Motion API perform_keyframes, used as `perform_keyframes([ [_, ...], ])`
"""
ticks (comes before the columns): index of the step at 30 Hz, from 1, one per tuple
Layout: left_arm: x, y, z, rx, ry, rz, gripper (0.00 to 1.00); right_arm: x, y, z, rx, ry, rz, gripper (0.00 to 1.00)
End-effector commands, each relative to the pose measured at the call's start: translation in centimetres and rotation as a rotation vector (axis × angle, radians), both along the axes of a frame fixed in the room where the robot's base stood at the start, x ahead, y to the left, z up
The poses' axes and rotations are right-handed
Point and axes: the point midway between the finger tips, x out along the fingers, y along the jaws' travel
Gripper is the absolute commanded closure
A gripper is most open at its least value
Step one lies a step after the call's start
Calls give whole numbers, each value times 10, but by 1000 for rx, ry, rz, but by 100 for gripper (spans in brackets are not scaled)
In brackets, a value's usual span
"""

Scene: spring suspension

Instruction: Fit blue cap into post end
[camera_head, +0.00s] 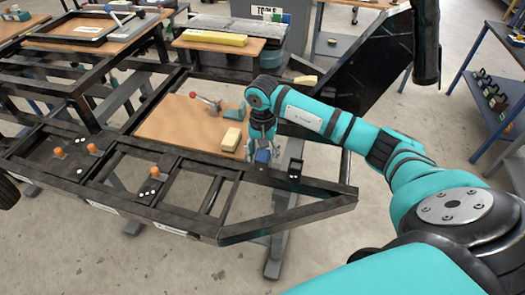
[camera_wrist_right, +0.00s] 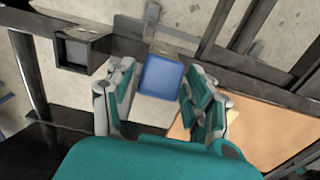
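The blue cap (camera_head: 263,156) is a small square block between the fingertips of my right gripper (camera_head: 262,148). In the right wrist view the cap (camera_wrist_right: 161,76) shows its flat blue face, with a finger on each side, and the right gripper (camera_wrist_right: 160,88) looks closed on it. The post end (camera_head: 295,168) is a short black square tube on the dark frame, just right of the cap. The right wrist view shows its open, hollow top (camera_wrist_right: 75,50) to the left of the cap. The cap is apart from the post end. My left gripper is not in view.
The dark steel frame (camera_head: 288,215) spans the near area. A wooden board (camera_head: 172,124) behind it carries a yellow block (camera_head: 232,138), a teal block (camera_head: 235,113) and a red-handled clamp (camera_head: 206,103). Orange-topped fittings (camera_head: 92,149) sit on the left. Open floor lies at the front.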

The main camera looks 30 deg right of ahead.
Motion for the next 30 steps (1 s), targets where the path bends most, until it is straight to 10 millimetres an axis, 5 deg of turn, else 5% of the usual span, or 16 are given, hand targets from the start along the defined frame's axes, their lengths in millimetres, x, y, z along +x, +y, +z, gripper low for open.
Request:
perform_keyframes([
  [13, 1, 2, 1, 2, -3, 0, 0, 2, -1, 14, 0, -9, -1, 37],
  [30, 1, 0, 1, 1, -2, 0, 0, 3, -1, 115, 0, -6, -1, 37],
])
